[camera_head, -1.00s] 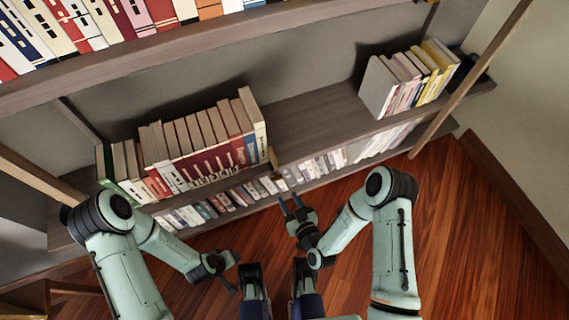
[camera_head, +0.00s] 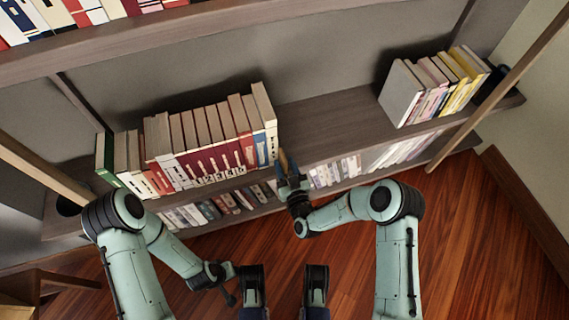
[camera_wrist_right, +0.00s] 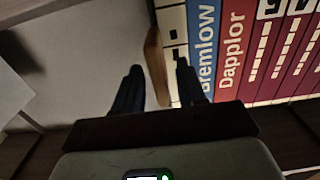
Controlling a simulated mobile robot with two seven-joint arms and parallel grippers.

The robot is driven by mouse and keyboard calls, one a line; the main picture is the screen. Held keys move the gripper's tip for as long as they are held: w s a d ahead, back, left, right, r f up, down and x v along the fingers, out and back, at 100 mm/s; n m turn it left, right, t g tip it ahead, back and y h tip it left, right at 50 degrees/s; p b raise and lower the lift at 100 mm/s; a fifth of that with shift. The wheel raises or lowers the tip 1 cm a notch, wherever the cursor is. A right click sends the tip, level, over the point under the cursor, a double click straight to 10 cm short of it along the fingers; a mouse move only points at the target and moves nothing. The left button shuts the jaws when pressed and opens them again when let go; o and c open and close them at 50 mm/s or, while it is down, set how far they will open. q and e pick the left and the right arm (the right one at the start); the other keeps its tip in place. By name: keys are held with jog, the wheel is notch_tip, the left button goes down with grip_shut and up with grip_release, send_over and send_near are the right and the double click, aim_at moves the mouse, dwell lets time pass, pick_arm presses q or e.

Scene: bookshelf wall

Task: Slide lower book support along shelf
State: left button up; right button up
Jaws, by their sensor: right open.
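The lower book support is a thin brown wooden piece (camera_head: 283,161) at the right end of the book row (camera_head: 205,142) on the middle shelf. It stands beside a white-spined book.
The middle shelf (camera_head: 330,118) is bare between the support and a second book group (camera_head: 435,85) at right. A lower shelf holds more books (camera_head: 225,203). A slanted wooden post (camera_head: 490,90) stands at right. The upper shelf (camera_head: 150,40) runs overhead.

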pick_arm(q)
jog(key=shift+s+f, duration=0.25)
jog(key=shift+s, duration=0.05)
pick_arm(e)
jog(key=shift+w+a, duration=0.15)
jog(key=shift+w, duration=0.35)
grip_shut()
